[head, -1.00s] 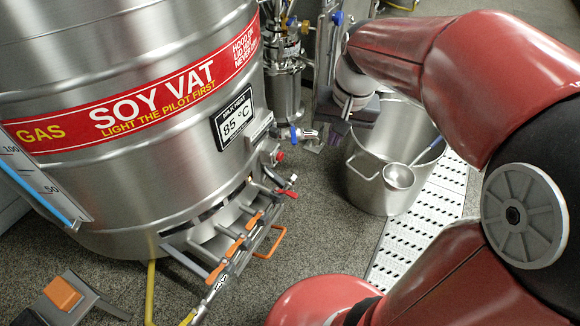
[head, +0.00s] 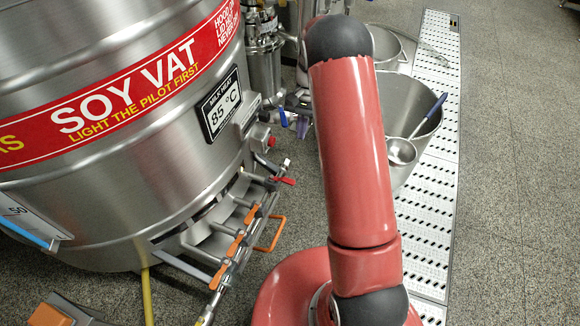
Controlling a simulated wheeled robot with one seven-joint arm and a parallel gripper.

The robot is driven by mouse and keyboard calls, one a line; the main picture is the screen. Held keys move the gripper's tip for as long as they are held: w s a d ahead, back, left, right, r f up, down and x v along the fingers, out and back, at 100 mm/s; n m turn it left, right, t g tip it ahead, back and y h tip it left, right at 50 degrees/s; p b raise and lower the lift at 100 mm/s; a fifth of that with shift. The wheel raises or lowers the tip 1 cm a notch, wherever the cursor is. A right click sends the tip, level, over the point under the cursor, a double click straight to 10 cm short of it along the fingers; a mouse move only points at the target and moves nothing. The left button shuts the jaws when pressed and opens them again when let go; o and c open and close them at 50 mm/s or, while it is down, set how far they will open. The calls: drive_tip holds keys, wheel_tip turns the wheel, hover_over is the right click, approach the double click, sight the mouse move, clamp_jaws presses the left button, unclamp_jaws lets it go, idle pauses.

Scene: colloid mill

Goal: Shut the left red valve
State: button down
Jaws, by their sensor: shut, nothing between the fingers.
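A small red lever handle (head: 284,181) sits at the lower right side of the soy vat (head: 110,190), beside the burner pipework. It is the only red lever I can make out, and I cannot tell whether it is open or closed. My red arm rises through the middle of the head view, to the right of the lever and apart from it in the picture. My gripper is not in view; the arm hides what is behind it.
Orange handles (head: 235,245) line the burner pipework below the vat. A red knob (head: 271,142) and a blue-handled valve (head: 283,117) are above the lever. A steel pot (head: 425,135) with a ladle (head: 402,151) stands at right by a white perforated strip (head: 440,210). The right floor is clear.

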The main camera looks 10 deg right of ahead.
sight(289, 181)
drive_tip(key=shift+f, duration=0.2)
drive_tip(key=s+a+f+b, duration=0.1)
drive_tip(key=s+a+f, duration=0.3)
drive_tip(key=f, duration=0.5)
drive_tip(key=shift+s+b, duration=0.3)
drive_tip(key=shift+s, duration=0.9)
